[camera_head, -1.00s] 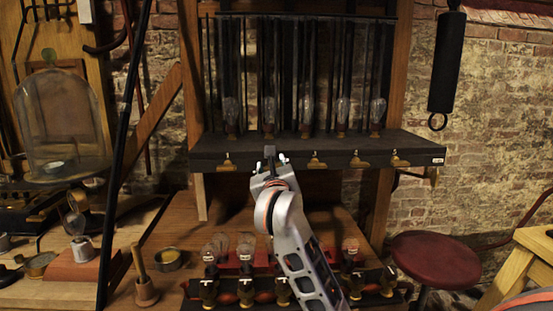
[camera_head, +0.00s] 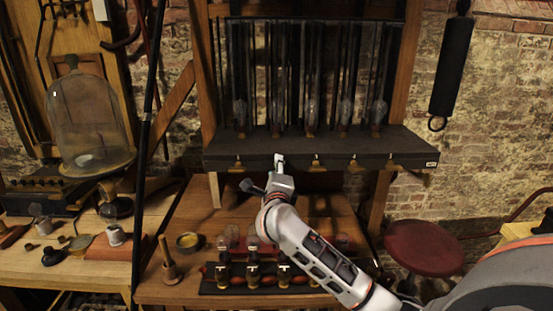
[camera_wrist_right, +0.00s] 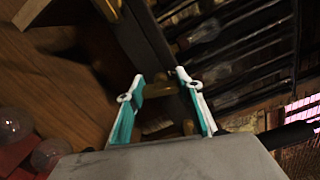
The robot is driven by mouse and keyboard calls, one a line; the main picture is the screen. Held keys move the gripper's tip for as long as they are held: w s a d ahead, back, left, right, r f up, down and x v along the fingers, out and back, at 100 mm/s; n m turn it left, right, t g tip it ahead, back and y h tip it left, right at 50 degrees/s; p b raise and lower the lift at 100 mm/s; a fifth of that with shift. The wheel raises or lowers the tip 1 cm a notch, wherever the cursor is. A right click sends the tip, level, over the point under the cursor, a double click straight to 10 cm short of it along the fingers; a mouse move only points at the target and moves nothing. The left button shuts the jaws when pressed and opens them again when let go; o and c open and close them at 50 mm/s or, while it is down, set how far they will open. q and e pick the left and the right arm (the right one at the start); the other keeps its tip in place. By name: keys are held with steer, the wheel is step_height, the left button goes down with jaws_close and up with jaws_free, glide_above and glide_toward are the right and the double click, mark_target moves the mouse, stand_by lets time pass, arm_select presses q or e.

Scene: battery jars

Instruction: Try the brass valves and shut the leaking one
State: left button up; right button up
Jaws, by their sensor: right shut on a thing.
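A row of small brass valves lines the front edge of the dark shelf (camera_head: 330,149): one at the left end (camera_head: 239,164), then the one at my gripper, then a third (camera_head: 316,163), a fourth (camera_head: 353,163) and one near the right end (camera_head: 391,164). My right gripper (camera_head: 279,158) is at the second place from the left and hides that valve in the head view. In the right wrist view, its teal-and-white fingers (camera_wrist_right: 163,88) are shut on a brass valve (camera_wrist_right: 157,90). I cannot see any leak. My left gripper is not in view.
Glass bulbs (camera_head: 311,110) and dark rods stand above the shelf. Below, a bench (camera_head: 205,215) bears a black rack (camera_head: 210,289) with bulbs and brass fittings. A glass bell jar (camera_head: 85,120) stands left; a red stool (camera_head: 424,248) stands right.

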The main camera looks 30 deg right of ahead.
steer(key=shift+f+n, duration=0.1)
steer(key=shift+n, duration=0.9)
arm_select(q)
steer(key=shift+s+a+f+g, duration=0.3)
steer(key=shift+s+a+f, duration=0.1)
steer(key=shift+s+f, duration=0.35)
arm_select(e)
steer(key=shift+f+n, duration=0.1)
steer(key=shift+n, duration=0.6)
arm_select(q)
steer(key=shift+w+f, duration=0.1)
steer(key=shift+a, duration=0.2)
arm_select(e)
steer(key=o, duration=1.1)
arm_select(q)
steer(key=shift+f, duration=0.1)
